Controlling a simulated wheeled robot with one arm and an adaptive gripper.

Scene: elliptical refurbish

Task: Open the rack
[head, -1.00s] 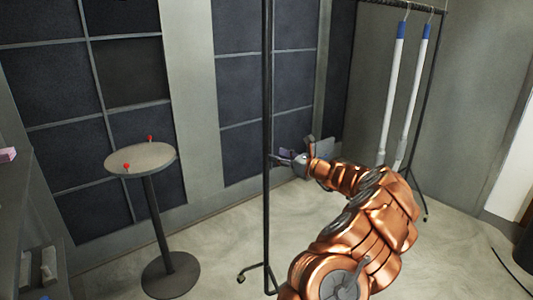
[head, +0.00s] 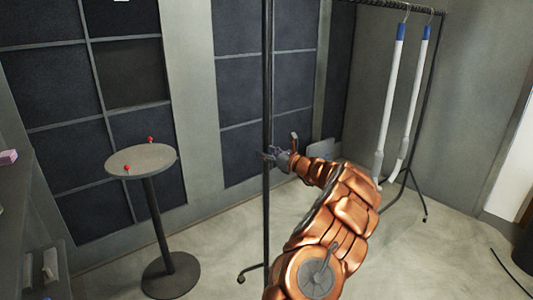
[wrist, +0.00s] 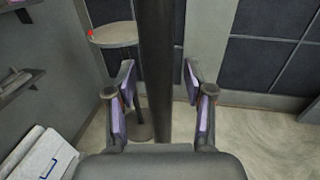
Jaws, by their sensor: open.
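The rack is a dark metal garment rack on casters. My gripper (head: 270,155) is at the near post, about halfway up. In the wrist view the post (wrist: 153,70) runs vertically between the two open fingers (wrist: 158,95), with a gap visible on each side. Whether the post is fully within the fingertips' depth is hard to tell.
Two white tubes with blue tops (head: 389,95) hang from the rail's far end. A small round table (head: 141,160) with red-topped items stands left of the rack. Shelves (head: 22,165) line the left edge.

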